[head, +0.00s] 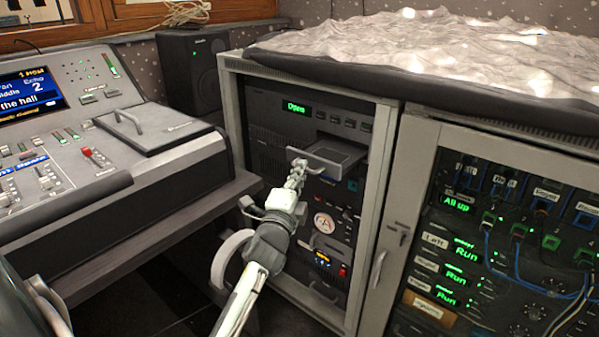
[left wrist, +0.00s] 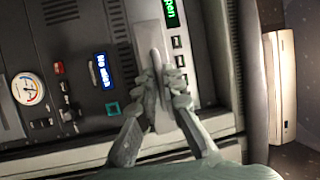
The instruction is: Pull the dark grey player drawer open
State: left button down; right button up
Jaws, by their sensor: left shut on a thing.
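The dark grey player drawer (head: 338,149) stands out from the player (head: 310,115) in the open cabinet, with its tray top showing behind its front. The player's green display reads "Open". My left gripper (head: 298,166) is at the drawer's front, near its left end. In the left wrist view the gripper (left wrist: 160,75) is shut on the drawer's front handle (left wrist: 156,57), with a finger on each side. The drawer front (left wrist: 147,25) runs lengthwise between the fingers. My right gripper is not in view.
Below the drawer are panels with a round dial (head: 324,222) and small knobs. The cabinet's light frame (head: 376,200) stands close on the right. A mixing desk (head: 90,150) with faders lies to the left. A wired rack (head: 500,240) is at the right.

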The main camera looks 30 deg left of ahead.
pick_arm(q)
jog(key=c, duration=1.6)
grip_release()
jog(key=shift+w, duration=0.1)
jog(key=shift+c, duration=0.2)
jog(key=v, duration=0.7)
jog(key=shift+s, duration=0.25)
jog(key=shift+d+f, duration=0.1)
jog(key=shift+f, duration=0.05)
jog(key=s+d+f+n+g+h, duration=0.1)
jog(key=s+f+n+g, duration=0.25)
jog(key=f, duration=0.65)
jog(key=s+d+f+n+g+h, duration=0.15)
jog(key=f+n+g, duration=0.25)
jog(key=f, duration=0.7)
jog(key=s+d+f+n+g+h, duration=0.1)
jog(key=s+d+f+n+g, duration=0.1)
jog(key=s+f, duration=0.6)
jog(key=s+d+f+n+g+h, duration=0.1)
jog(key=s+d+f+n+g, duration=0.1)
jog(key=s+d+f+g, duration=0.2)
jog(key=s+f+g, duration=0.2)
jog(key=s+f, duration=0.2)
jog(key=s, duration=0.2)
jog(key=shift+s+d+f, duration=0.15)
jog(key=shift+f, duration=0.25)
